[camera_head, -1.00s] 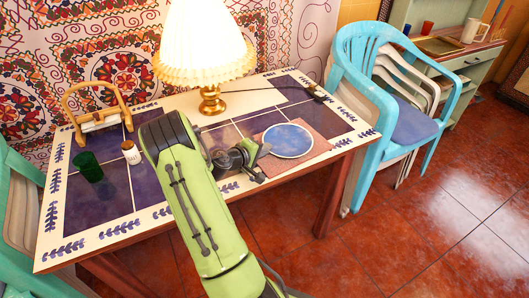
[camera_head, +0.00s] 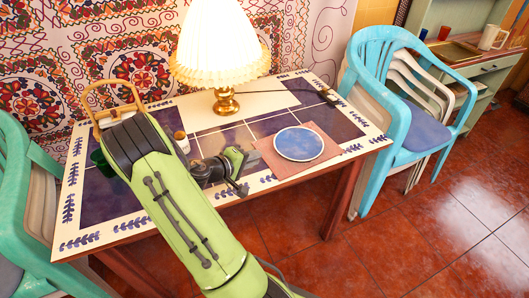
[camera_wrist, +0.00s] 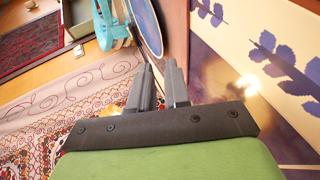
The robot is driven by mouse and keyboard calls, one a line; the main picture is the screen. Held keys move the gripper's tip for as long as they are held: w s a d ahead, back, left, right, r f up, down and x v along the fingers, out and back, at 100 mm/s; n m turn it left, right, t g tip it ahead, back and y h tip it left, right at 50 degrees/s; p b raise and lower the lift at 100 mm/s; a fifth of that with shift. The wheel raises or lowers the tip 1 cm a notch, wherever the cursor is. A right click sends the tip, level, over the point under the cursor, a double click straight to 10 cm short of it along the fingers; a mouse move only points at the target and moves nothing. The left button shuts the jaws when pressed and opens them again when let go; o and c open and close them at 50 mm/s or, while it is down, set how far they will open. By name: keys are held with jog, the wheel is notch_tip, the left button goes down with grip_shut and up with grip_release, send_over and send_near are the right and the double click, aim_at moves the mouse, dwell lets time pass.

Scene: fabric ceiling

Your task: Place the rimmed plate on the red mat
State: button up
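The rimmed plate (camera_head: 298,144), blue with a pale rim, lies flat on the red mat (camera_head: 268,153) at the right of the table. The mat shows around its edge. In the wrist view the plate (camera_wrist: 147,25) is at the top, beyond the fingers and apart from them. My gripper (camera_head: 245,171) is just left of the mat, above the table's front part. In the wrist view my gripper (camera_wrist: 159,68) has a gap between its fingers with nothing held in it.
A lamp (camera_head: 224,102) stands behind, with a cord to a dark object (camera_head: 328,96). A small jar (camera_head: 182,141), a green cup (camera_head: 101,163) and a wooden holder (camera_head: 112,112) are at the left, partly behind my arm. Blue chairs (camera_head: 398,110) stand to the right.

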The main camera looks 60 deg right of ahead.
jog(key=shift+w+a+r, duration=0.1)
jog(key=shift+a+r, duration=0.1)
jog(key=shift+a, duration=0.2)
jog(key=w+a+r+t+y, duration=0.2)
jog(key=a+r+t+y, duration=0.15)
jog(key=a, duration=0.55)
jog(key=w+a+r+t+y, duration=0.25)
jog(key=a+r+y, duration=0.2)
jog(key=a, duration=0.55)
jog(key=s+a+r+n+t+y, duration=0.2)
jog(key=s+a+r, duration=0.1)
jog(key=a, duration=0.6)
jog(key=s+a+r+n+t+y, duration=0.2)
jog(key=s+a, duration=0.4)
jog(key=a, duration=0.3)
notch_tip(320, 180, up, 2)
jog(key=shift+r+n+y, duration=0.1)
jog(key=shift+n+y, duration=0.2)
jog(key=shift+n, duration=0.2)
